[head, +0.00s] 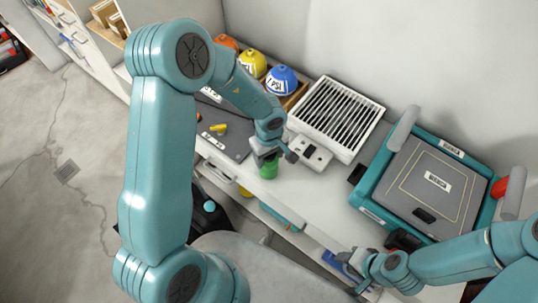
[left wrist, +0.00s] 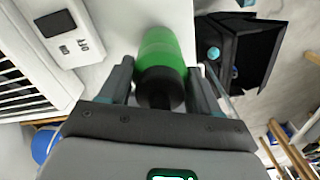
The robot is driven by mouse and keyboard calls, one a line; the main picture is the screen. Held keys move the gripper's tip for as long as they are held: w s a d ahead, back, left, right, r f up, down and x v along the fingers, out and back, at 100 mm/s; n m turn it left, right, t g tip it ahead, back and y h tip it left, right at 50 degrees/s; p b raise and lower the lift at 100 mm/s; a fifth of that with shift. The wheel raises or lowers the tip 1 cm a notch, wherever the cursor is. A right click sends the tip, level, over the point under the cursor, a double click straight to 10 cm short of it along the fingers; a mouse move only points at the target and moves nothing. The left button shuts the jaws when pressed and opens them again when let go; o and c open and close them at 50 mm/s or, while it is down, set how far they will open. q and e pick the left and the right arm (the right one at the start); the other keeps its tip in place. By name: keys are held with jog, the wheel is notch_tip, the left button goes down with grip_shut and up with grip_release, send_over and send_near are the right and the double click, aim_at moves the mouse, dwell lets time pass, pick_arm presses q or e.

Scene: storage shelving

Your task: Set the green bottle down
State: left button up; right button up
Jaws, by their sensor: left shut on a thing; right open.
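The green bottle (head: 268,170) is upright, or nearly so, at the white worktop's front part in the head view. My left gripper (head: 266,153) is shut on it from above. In the left wrist view the bottle (left wrist: 162,45) sits between the two fingers, its dark cap towards the palm. I cannot tell whether its base touches the worktop. My right gripper (head: 350,264) is open and empty, low at the front edge, far from the bottle.
The white worktop (head: 310,195) has free room right of the bottle. A white slatted unit (head: 337,115) with a switch box stands behind. A teal-framed grey machine (head: 432,185) is at right. A grey mat (head: 225,135) with a yellow piece (head: 218,128) lies left. Coloured flasks (head: 281,80) stand behind.

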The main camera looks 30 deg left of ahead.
pick_arm(q)
jog(key=shift+s, duration=0.1)
jog(key=o, duration=1.2)
jog(key=shift+f, duration=0.15)
jog(key=shift+o, duration=0.2)
notch_tip(320, 180, up, 11)
jog(key=shift+r+p, duration=0.1)
jog(key=shift+p, duration=1)
jog(key=shift+r, duration=0.65)
